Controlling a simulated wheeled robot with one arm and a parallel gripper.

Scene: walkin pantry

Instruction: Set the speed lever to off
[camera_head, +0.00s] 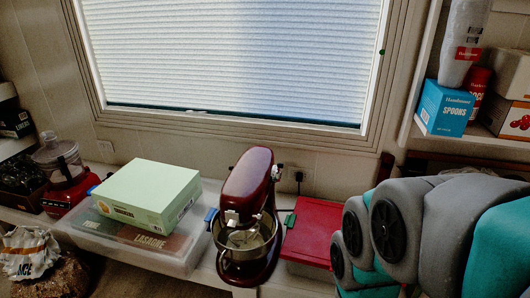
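A dark red stand mixer (249,174) stands on the counter under the window, with its head toward me. Its metal bowl (246,240) sits under the head. A small light-coloured part (277,170) shows on the right side of the head; it is too small to tell whether it is the speed lever or how it is set. My arm, grey and teal, fills the lower right, to the right of the mixer. My gripper is out of view.
A green box (150,193) lies on a clear bin (182,262) left of the mixer. A red flat box (314,228) lies right of it, close to my arm. A red food processor (65,180) stands far left. A shelf with a blue spoons box (443,108) is upper right.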

